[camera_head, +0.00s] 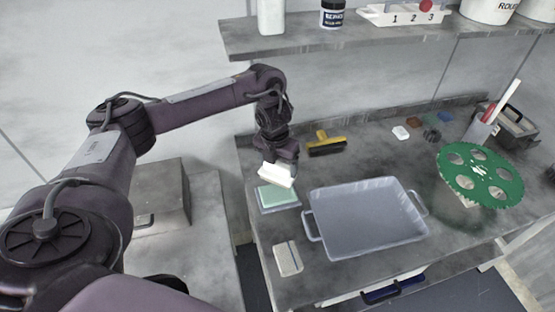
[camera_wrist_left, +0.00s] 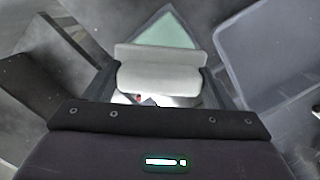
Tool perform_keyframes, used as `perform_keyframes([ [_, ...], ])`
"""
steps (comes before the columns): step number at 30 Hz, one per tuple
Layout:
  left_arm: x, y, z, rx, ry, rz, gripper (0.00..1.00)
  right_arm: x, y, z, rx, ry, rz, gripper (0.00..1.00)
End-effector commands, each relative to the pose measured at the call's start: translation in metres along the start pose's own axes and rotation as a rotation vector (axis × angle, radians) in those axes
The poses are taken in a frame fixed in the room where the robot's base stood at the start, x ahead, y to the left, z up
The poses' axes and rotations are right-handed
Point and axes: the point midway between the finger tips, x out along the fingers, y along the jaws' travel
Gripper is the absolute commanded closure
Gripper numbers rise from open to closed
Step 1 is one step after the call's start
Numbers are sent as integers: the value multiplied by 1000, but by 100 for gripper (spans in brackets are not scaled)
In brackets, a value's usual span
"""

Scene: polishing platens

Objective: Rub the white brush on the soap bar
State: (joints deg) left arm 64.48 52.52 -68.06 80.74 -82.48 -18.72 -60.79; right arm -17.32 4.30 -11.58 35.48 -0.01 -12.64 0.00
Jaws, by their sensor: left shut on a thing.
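My left gripper (camera_head: 277,160) is shut on a white brush (camera_head: 276,176), which also shows between the fingers in the left wrist view (camera_wrist_left: 158,75). The brush is just above or on a pale green soap bar (camera_head: 277,195) in a shallow tray at the left of the bench; I cannot tell whether they touch. In the left wrist view the green soap (camera_wrist_left: 167,30) shows beyond the brush, partly hidden by it. My right gripper is not in view.
A grey basin (camera_head: 365,240) stands right of the soap. A small light block (camera_head: 288,258) lies in front. A yellow-handled brush (camera_head: 325,143) lies behind. A green disc with holes (camera_head: 480,171) stands at the right. A shelf (camera_head: 380,38) runs above the back.

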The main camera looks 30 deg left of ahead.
Motion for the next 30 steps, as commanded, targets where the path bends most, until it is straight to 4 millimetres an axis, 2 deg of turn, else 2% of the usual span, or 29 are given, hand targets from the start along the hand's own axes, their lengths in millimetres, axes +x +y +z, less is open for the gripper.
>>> perform_keyframes([
  [8, 11, 2, -1, 26, 0, -4, 41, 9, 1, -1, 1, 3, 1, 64],
  [21, 55, 2, -7, 25, 0, -4, 41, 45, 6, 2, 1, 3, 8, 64],
  [30, 60, 2, -7, 25, -1, -4, 41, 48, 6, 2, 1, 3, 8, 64],
])
